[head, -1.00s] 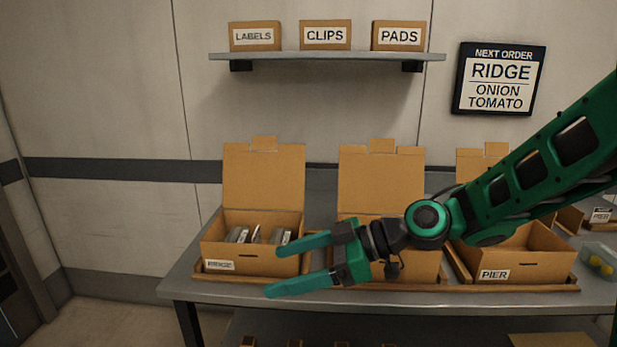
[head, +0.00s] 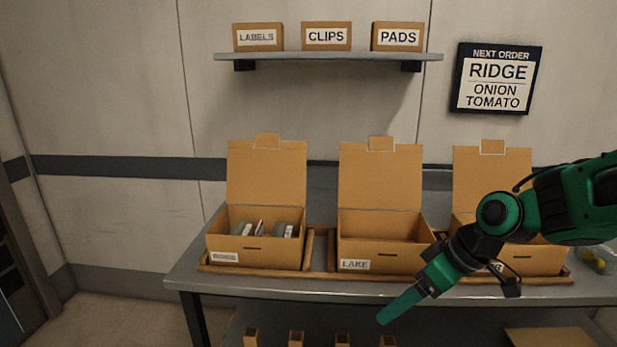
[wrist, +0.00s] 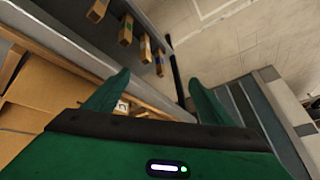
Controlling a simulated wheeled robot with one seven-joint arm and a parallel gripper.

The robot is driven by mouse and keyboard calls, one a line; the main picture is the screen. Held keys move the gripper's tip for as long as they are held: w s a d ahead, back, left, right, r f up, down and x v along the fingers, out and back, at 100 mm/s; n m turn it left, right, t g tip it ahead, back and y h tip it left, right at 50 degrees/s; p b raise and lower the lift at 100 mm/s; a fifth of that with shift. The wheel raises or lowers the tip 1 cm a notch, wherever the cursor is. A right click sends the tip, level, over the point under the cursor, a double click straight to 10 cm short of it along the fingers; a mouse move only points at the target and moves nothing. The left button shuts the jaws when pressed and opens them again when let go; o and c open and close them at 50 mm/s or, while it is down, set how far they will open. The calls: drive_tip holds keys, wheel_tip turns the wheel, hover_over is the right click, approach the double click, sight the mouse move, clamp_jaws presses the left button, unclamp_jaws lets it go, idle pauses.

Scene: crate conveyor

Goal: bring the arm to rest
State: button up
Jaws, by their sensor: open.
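My gripper (head: 402,304) hangs in front of the right-hand part of the table, pointing down and to the left in the head view. In the wrist view its two green fingers (wrist: 158,92) stand wide apart with nothing between them. In the head view the fingers overlap, so only one shows clearly. My arm reaches in from the right and covers part of the rightmost box (head: 492,180) and most of its label.
The left box (head: 228,243), its label blurred, holds several grey items. The LAKE box (head: 400,262) looks empty. All lids stand open on the table (head: 185,277). A shelf (head: 330,57) and a RIDGE order sign (head: 497,78) are on the wall. Small blocks (head: 296,338) sit below the table.

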drive_tip(key=s+d+m+g+h, duration=0.3)
drive_tip(key=s+d+m+h, duration=0.2)
drive_tip(key=s+d+m, duration=0.9)
drive_tip(key=s+d, duration=0.5)
drive_tip(key=d, duration=0.3)
drive_tip(key=shift+s+r+m, duration=0.2)
drive_tip(key=shift+s+m, duration=0.05)
drive_tip(key=shift+m, duration=0.15)
drive_tip(key=shift+w+d+f, duration=0.1)
drive_tip(key=shift+w+f, duration=0.15)
drive_tip(key=shift+w, duration=0.4)
